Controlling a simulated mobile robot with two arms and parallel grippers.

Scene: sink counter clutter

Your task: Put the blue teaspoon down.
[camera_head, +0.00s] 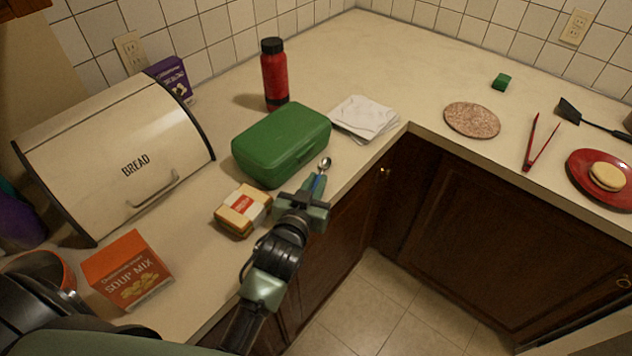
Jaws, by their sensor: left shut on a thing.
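The blue teaspoon (319,184) is in my left gripper (316,186), near the front edge of the left counter. Its metal bowl points up and away from the gripper, and a short piece of blue handle shows between the fingers. The rest of the handle is hidden by the gripper. The gripper is shut on it, just right of the green lunch box (270,150). I cannot tell whether the spoon touches the counter. My right gripper is not in view.
A packaged sandwich (241,212), soup mix box (128,272) and bread box (120,150) stand left. A red bottle (274,75) and napkins (364,117) are behind. Red tongs (540,142) and a red plate (583,188) lie right. The back corner counter is clear.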

